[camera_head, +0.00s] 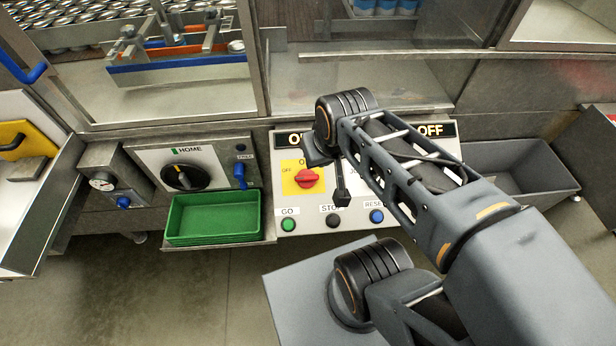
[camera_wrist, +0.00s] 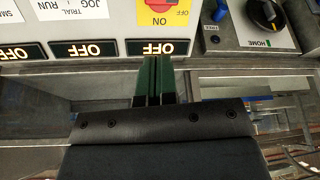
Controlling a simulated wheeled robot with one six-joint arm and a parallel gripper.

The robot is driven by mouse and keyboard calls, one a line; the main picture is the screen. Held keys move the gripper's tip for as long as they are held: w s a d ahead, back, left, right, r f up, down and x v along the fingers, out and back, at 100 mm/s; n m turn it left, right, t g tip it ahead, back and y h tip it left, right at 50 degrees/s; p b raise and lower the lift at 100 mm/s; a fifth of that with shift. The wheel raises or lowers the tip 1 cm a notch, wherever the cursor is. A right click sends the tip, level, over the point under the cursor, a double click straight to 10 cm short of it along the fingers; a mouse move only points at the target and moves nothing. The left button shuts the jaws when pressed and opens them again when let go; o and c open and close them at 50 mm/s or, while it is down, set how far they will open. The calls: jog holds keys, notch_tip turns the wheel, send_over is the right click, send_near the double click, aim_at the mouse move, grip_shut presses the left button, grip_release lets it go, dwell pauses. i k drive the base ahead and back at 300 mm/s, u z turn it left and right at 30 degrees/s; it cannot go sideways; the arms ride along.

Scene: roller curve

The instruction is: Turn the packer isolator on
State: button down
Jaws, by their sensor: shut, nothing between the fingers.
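The packer isolator is a red rotary knob (camera_head: 307,179) on a yellow plate (camera_head: 288,186), on the left of the pale control panel. Its grip lies roughly level, toward the OFF mark at the left; the ON mark is above it. In the wrist view, upside down, the yellow plate (camera_wrist: 178,20) is at the top edge with only a bit of knob. The lit sign (camera_wrist: 158,47) behind it reads OFF. My gripper (camera_wrist: 154,62) is shut and empty, its dark green fingers just short of that sign and apart from the knob.
GO (camera_head: 288,224), STOP (camera_head: 333,221) and RESET (camera_head: 376,216) buttons line the panel's front. A HOME dial (camera_head: 184,177), a blue lever (camera_head: 240,175) and a green tray (camera_head: 213,217) are to the left. A grey bin (camera_head: 520,163) is at right.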

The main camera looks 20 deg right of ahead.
aim_at(306, 178)
jog(key=k, duration=0.5)
jog(key=u, duration=2)
jog(key=i, duration=1)
jog(key=z, duration=2.7)
